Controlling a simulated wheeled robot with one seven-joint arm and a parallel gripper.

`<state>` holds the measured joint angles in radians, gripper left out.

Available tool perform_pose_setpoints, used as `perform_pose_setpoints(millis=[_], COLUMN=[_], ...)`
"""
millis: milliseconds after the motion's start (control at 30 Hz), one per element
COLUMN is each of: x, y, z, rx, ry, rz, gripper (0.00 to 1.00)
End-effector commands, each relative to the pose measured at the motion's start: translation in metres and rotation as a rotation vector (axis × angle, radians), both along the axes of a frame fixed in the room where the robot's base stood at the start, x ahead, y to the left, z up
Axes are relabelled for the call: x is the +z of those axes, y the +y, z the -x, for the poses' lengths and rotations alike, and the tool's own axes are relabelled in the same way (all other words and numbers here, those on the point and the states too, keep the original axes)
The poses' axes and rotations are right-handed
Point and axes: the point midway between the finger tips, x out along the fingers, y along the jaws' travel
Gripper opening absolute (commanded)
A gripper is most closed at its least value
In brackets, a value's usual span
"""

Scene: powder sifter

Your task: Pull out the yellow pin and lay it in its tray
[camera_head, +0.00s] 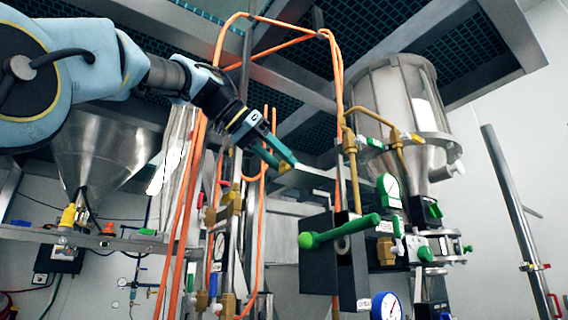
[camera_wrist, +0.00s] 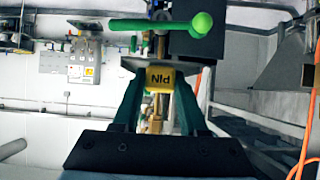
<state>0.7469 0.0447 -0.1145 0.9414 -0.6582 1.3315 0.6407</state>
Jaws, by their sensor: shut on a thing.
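The yellow pin (camera_wrist: 160,77) shows in the wrist view as a yellow block marked "PIN", upside down in the picture. It sits between the green fingers of my gripper (camera_wrist: 160,85), which is shut on it. In the head view my gripper (camera_head: 284,152) reaches down from the upper left, and a small bit of yellow pin (camera_head: 286,167) shows by the fingertips. A pale metal plate (camera_head: 318,179) lies just right of the fingertips. The pin's far end is hidden, so I cannot tell whether it is still in a hole. I cannot make out its tray for certain.
A green lever with a ball end (camera_head: 345,231) sticks out from a dark block below and right of my gripper. It also shows in the wrist view (camera_wrist: 165,25). Orange hoses (camera_head: 338,90) run close by. A steel hopper (camera_head: 390,110) stands at right.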

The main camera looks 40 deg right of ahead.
Motion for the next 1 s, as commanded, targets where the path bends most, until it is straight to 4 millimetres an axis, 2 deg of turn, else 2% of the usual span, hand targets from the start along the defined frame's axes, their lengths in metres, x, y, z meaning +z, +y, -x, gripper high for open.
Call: perform_pose_setpoints(millis=[133, 167, 433, 767, 1000], x=[-0.002, -0.001, -0.001, 0.001, 0.021], y=[0.0, 0.0, 0.0, 0.004, 0.038], z=[0.0, 0.0, 0.0, -0.001, -0.004], rx=[0.0, 0.0, 0.0, 0.002, 0.005], ry=[0.0, 0.0, 0.0, -0.001, -0.003], rz=[0.001, 0.001, 0.0, 0.001, 0.003], gripper=[0.0, 0.45, 0.76, 0.77, 0.77])
